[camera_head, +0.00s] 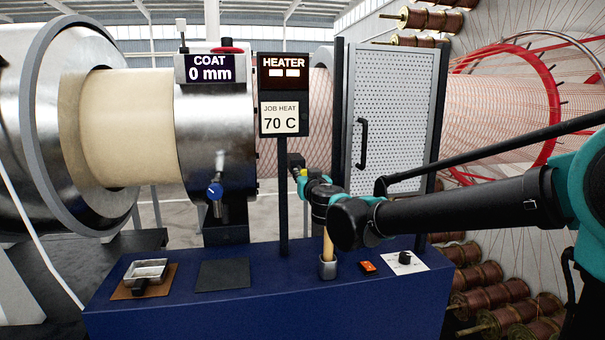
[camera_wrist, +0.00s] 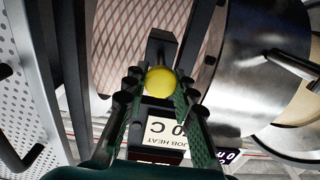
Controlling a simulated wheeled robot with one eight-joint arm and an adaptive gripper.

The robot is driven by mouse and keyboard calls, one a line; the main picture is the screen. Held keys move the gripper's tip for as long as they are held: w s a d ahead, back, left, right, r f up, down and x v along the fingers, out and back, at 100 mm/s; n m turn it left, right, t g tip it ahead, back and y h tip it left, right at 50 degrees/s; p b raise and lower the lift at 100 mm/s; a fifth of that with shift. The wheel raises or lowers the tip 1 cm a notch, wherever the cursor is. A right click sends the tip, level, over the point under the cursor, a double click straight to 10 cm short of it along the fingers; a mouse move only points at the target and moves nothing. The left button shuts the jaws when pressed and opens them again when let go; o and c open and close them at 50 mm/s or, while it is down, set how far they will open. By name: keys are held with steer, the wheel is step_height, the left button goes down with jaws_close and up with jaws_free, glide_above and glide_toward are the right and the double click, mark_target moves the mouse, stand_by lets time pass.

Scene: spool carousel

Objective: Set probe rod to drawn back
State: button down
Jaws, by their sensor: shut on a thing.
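In the wrist view a yellow ball knob (camera_wrist: 160,80) sits between the two fingers of my gripper (camera_wrist: 158,88), which is shut on it. A dark square block (camera_wrist: 163,44) shows just behind the knob, in front of the pink wound cylinder. I take the knob to be the probe rod's end; the rod itself is hidden, so how far it is drawn cannot be told. In the head view my gripper (camera_head: 299,168) is beside the heater sign's post, with a bit of the yellow knob (camera_head: 304,173) showing.
The heater sign (camera_head: 283,95) with its post stands close to my gripper. A perforated door (camera_head: 392,118) with a black handle is to the right. The blue bench (camera_head: 265,300) below holds a metal tray (camera_head: 148,271), a dark mat (camera_head: 222,274) and a black dial (camera_head: 404,258).

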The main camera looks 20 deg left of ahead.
steer(key=shift+s+d+f, duration=0.1)
steer(key=c, duration=1.2)
jaws_free()
steer(key=shift+s, duration=0.1)
steer(key=v, duration=1.2)
steer(key=shift+d, duration=0.1)
